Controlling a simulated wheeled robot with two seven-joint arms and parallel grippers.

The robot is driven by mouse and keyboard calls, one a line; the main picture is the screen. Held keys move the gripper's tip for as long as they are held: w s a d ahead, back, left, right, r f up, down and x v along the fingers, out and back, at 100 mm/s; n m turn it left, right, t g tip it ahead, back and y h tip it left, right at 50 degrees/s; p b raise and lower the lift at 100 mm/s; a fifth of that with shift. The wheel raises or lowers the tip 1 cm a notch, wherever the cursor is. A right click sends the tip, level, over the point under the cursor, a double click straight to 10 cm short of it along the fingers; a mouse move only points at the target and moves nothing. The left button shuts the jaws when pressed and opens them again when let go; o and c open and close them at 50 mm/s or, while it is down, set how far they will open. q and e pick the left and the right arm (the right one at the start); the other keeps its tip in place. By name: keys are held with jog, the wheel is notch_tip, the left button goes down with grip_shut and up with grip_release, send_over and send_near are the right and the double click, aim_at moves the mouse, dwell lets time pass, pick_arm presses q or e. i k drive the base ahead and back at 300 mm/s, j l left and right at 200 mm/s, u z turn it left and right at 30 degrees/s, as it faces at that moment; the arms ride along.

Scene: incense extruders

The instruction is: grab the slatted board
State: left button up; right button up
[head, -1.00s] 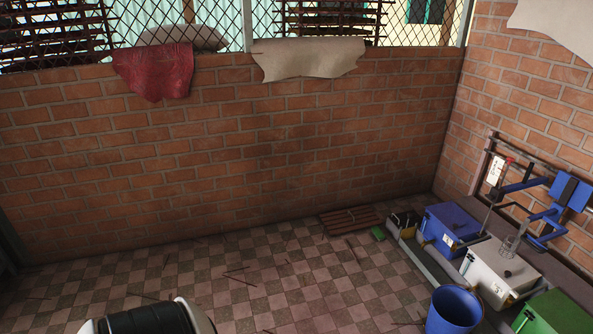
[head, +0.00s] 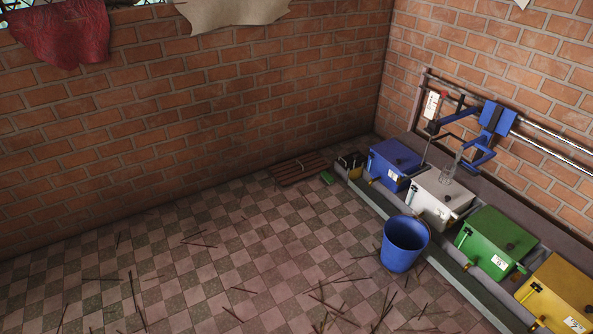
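The slatted board (head: 299,168) is a brown wooden board with parallel slats. It lies flat on the checkered floor at the foot of the back brick wall, left of the corner. It is some distance ahead of me. Neither of my grippers shows in the head view, so nothing is seen near the board except a small green object (head: 327,178) by its right end.
A row of boxes, blue (head: 393,161), white (head: 440,198), green (head: 495,243) and yellow (head: 561,293), lines the right wall on a ledge. A blue bucket (head: 404,243) stands on the floor before them. Thin sticks (head: 135,300) litter the floor; the middle is otherwise open.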

aim_at(290, 172)
jog(key=i+z, duration=0.15)
jog(key=i, duration=2.6)
